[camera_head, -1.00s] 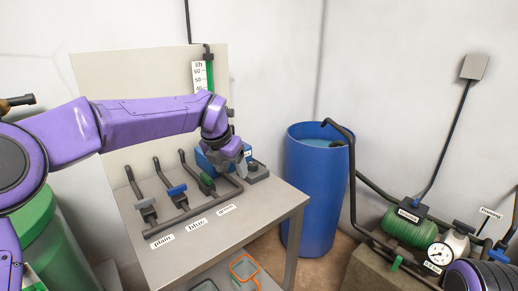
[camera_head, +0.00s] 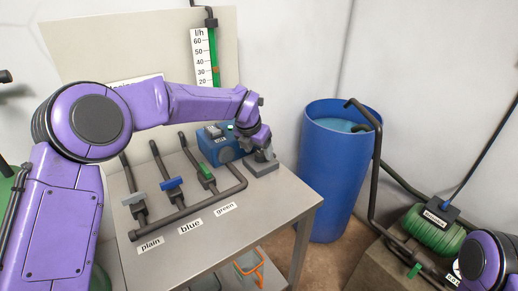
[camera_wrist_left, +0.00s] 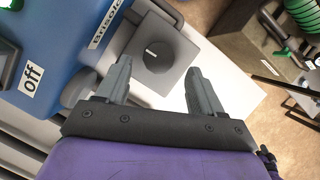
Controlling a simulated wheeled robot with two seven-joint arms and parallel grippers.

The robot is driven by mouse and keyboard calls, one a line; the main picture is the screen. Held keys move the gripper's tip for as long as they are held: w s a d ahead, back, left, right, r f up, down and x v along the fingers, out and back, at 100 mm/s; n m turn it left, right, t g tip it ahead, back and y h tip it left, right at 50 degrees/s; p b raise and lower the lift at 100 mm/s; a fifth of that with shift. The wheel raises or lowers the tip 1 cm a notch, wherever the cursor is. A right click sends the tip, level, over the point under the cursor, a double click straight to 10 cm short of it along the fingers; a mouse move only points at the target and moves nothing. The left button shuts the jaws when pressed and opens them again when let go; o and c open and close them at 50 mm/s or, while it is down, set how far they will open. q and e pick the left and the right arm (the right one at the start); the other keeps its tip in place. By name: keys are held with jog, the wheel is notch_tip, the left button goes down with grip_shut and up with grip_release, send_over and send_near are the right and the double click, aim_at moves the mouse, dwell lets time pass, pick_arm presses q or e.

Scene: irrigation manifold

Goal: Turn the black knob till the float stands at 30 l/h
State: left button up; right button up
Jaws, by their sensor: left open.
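The dark round knob (camera_wrist_left: 152,54) with a white mark sits on a grey plate in the left wrist view, just ahead of my left fingertips. My left gripper (camera_wrist_left: 160,72) is open, one finger to each side of the knob's near part; I cannot tell whether they touch it. In the head view my left gripper (camera_head: 263,150) points down over the grey knob base (camera_head: 262,168) and mostly hides the knob. The white l/h scale (camera_head: 201,58) stands beside a green tube. The orange float (camera_head: 216,70) shows in it, around the 30 level, below 40; its exact reading is too small to tell.
A blue box (camera_head: 217,147) with a green light stands left of the knob. Pipes with plain, blue and green valves (camera_head: 206,173) lie on the grey table (camera_head: 253,222). A blue barrel (camera_head: 331,185) stands to the right. My right arm shows at the lower right.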

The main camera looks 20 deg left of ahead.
aim_at(261, 153)
pick_arm(q)
jog(key=w+f, duration=0.2)
jog(key=shift+w+f, duration=0.2)
jog(key=shift+f, duration=0.1)
jog(key=shift+s+r, duration=0.25)
jog(key=shift+s, duration=0.15)
jog(key=shift+s+r, duration=0.1)
jog(key=shift+c, duration=1.2)
jog(key=c, duration=0.8)
jog(key=shift+d, duration=0.1)
jog(key=shift+m+h+p, duration=0.3)
jog(key=shift+m+p, duration=0.1)
jog(key=shift+m, duration=0.4)
pick_arm(e)
jog(key=shift+w+r, duration=0.3)
jog(key=shift+r, duration=0.1)
